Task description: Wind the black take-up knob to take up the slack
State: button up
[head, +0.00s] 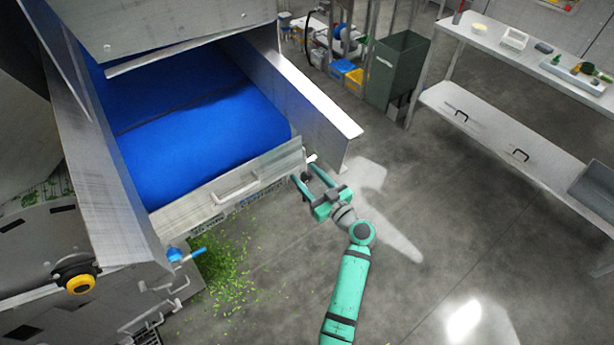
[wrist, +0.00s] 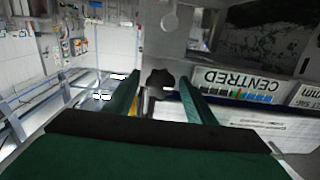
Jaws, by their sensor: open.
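The black take-up knob (wrist: 160,78) is a lobed knob on the machine's grey metal side in the wrist view. It sits between my two green fingertips, with a visible space on each side. My gripper (head: 303,171) is open at the right front corner of the conveyor in the head view. There the knob (head: 306,177) is a small dark shape, partly hidden between the fingers. I cannot tell how far the fingertips reach over it. The wide blue belt (head: 205,150) lies between metal side walls. A label reading "CENTRED" (wrist: 245,83) is right of the knob in the wrist view.
A metal side wall (head: 310,110) slants down close to my gripper. A blue-handled valve (head: 185,255) and a yellow button (head: 78,283) are at the left. Green scraps (head: 225,270) litter the floor. A steel bench (head: 515,140) stands right; the floor between is clear.

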jog(key=c, duration=1)
jog(key=shift+c, duration=0.2)
jog(key=shift+m, duration=0.3)
